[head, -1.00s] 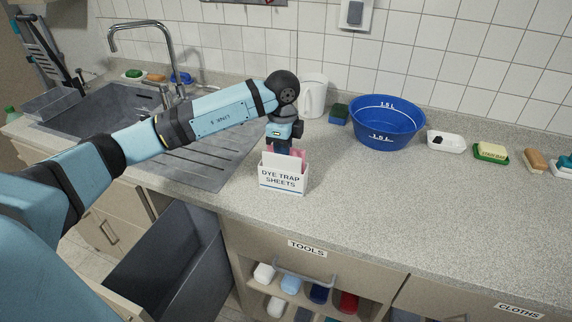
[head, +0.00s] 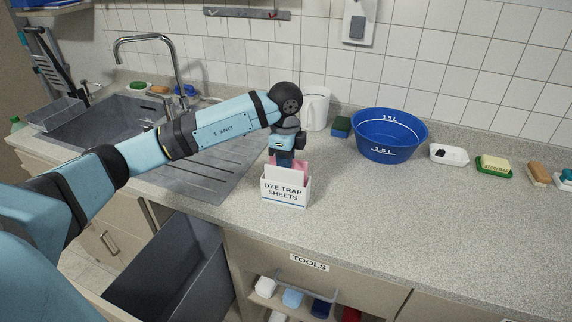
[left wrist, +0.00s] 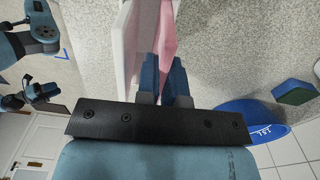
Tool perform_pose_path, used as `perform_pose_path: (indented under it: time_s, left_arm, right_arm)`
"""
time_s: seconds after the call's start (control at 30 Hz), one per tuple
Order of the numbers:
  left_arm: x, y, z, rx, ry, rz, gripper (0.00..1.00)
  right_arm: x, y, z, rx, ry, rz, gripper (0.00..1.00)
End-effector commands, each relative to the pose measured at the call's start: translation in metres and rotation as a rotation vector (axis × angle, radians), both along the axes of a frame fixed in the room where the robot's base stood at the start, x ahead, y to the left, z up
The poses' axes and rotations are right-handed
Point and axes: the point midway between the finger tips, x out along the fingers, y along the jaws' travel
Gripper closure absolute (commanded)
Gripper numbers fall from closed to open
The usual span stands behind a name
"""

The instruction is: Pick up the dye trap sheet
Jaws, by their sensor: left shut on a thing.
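The white box labelled "DYE TRAP SHEETS" (head: 286,194) stands upright on the counter near its front edge. A white sheet (head: 279,176) and a pink sheet (head: 303,172) stick up from its top. My left gripper (head: 286,160) is above the box, its dark blue fingers pointing down. In the left wrist view its fingers (left wrist: 165,72) are shut on the pink sheet (left wrist: 166,30), which runs between them. The white box wall or sheet (left wrist: 128,50) is beside it. The sheet's lower part is hidden in the box.
A blue bowl (head: 388,138), a white jug (head: 316,108) and a green-blue sponge (head: 341,127) stand behind to the right. Soap dishes line the right. The sink (head: 110,118) and tap are left. A grey bin (head: 165,270) stands below. The counter's right front is clear.

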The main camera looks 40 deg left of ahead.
Motion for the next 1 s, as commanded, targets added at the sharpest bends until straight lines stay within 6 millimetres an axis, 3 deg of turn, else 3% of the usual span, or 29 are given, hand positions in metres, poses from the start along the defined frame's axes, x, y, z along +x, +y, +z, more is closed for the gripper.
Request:
perform_pose_path:
  time_s: [0.27, 0.73, 1.0]
  left_arm:
    - [0.001, 0.0, 0.042, -0.001, -0.007, -0.001, 1.0]
    - [0.001, 0.0, 0.156, 0.001, -0.007, 0.0, 1.0]
    - [0.001, 0.0, 0.19, 0.001, -0.004, 0.001, 1.0]
  right_arm:
    - [0.0, 0.0, 0.001, 0.0, 0.0, 0.0, 0.63]
    - [0.001, 0.0, 0.008, -0.003, -0.005, 0.001, 0.63]
    - [0.0, -0.001, 0.012, -0.01, -0.012, 0.006, 0.63]
